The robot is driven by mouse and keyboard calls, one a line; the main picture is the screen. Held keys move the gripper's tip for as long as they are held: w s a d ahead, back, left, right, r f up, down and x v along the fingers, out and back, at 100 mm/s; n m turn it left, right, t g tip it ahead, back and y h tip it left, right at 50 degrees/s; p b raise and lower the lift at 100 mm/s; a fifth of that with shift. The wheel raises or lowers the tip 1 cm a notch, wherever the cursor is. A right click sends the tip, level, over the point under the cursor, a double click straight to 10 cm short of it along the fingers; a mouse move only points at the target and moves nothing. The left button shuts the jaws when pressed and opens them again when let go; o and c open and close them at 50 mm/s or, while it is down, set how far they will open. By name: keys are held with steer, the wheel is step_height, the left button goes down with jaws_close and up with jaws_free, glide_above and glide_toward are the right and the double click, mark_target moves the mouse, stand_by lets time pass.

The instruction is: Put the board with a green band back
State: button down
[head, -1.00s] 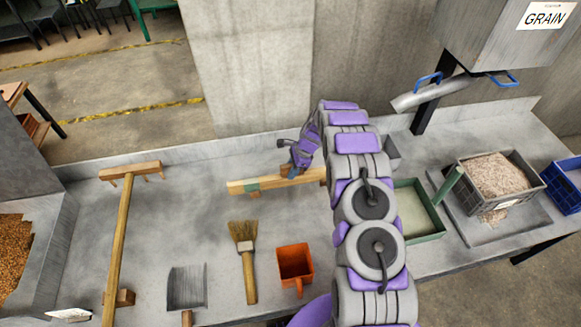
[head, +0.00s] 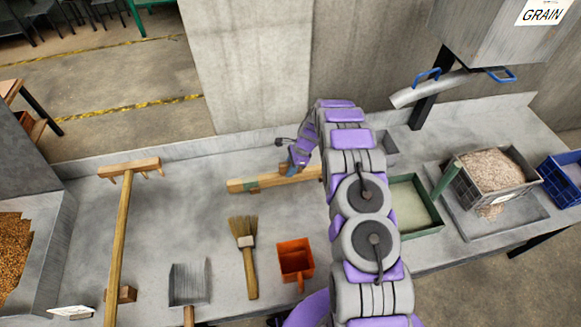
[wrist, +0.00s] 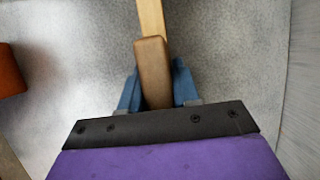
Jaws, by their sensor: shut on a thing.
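The board with a green band (head: 266,181) is a long pale wooden piece lying on the grey bench, close to the back wall. The green band is near its left end, and its right end is hidden behind my arm. My gripper (head: 289,170) is over the middle of the board. In the wrist view its blue fingers (wrist: 154,88) are shut on the board's brown grip block (wrist: 153,75), one on each side. The pale wood of the board (wrist: 150,17) runs out beyond the block.
A wooden rake (head: 121,220) lies at left. A dustpan (head: 188,284), a brush (head: 246,250) and an orange scoop (head: 295,258) lie in front of the board. A green tray (head: 410,195) and a grain crate (head: 492,180) are at right.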

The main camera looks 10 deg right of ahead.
steer(key=shift+a, duration=0.35)
steer(key=shift+d, duration=0.1)
steer(key=shift+d+f, duration=0.25)
steer(key=shift+d, duration=0.1)
steer(key=c, duration=1.2)
jaws_free()
steer(key=o, duration=0.5)
steer(key=shift+a, duration=0.3)
steer(key=shift+c, duration=0.2)
steer(key=shift+d+r, duration=0.2)
steer(key=p+v, duration=0.2)
steer(key=v, duration=1.4)
steer(key=shift+r, duration=0.4)
